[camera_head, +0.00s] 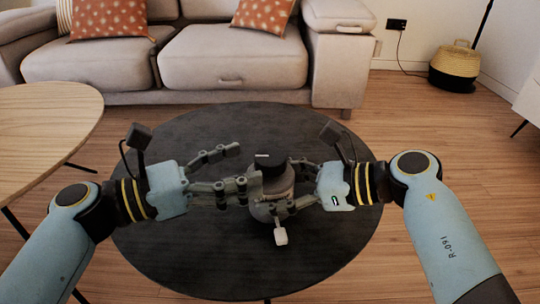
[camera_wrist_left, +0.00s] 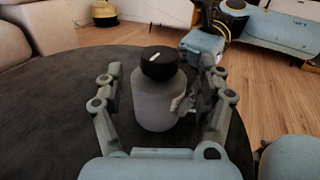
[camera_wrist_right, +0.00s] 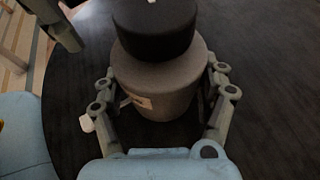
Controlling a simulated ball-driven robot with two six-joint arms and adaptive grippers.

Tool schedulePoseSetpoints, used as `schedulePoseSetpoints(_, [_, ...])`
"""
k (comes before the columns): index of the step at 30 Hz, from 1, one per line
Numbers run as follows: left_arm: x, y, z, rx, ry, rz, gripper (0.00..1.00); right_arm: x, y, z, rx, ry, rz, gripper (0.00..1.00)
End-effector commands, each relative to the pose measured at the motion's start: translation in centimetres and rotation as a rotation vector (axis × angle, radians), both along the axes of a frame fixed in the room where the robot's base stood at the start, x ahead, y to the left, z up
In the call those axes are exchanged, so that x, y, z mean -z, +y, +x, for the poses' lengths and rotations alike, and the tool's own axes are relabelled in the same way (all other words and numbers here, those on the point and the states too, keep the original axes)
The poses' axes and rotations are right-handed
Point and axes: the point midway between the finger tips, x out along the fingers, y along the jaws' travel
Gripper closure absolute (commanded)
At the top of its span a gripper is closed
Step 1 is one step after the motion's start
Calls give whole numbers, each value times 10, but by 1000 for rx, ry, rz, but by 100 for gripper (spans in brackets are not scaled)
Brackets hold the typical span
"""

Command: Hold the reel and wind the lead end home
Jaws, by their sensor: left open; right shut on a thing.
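The reel is a grey rounded body (camera_head: 279,183) with a black knob (camera_head: 268,163) on top, standing upright on the dark round table. The knob bears a white mark. A small white tab (camera_head: 280,236), seemingly the lead end, sticks out low at the reel's front; it also shows in the right wrist view (camera_wrist_right: 87,123). My right gripper (camera_head: 291,184) is shut on the reel's grey body, one finger on each side. My left gripper (camera_head: 242,170) is open at the reel's left; in the left wrist view its fingers frame the reel (camera_wrist_left: 157,100), contact unclear.
The dark round table (camera_head: 180,245) is otherwise bare. A wooden table (camera_head: 40,125) stands at the left, a beige sofa (camera_head: 230,58) behind. A black-and-straw basket (camera_head: 455,65) sits at the back right.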

Motion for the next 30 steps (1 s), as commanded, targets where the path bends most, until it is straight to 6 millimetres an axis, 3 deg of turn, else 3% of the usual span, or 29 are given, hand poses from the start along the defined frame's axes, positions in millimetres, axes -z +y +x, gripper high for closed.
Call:
schedulePoseSetpoints(3, [-1, -22, 12, -2, -1, -6, 28, 1, 0, 0, 0, 0, -1, 75])
schedulePoseSetpoints(9, [0, -46, 23, 0, -1, -2, 28, 1, 0, 0, 0, 0, -1, 75])
schedulePoseSetpoints(20, [0, -52, 26, 0, 0, 0, 28, 1, 0, 0, 0, 0, -1, 75])
schedulePoseSetpoints(30, [0, -52, 26, 0, 0, 0, 69, 1, 0, 0, 0, 0, -1, 75])
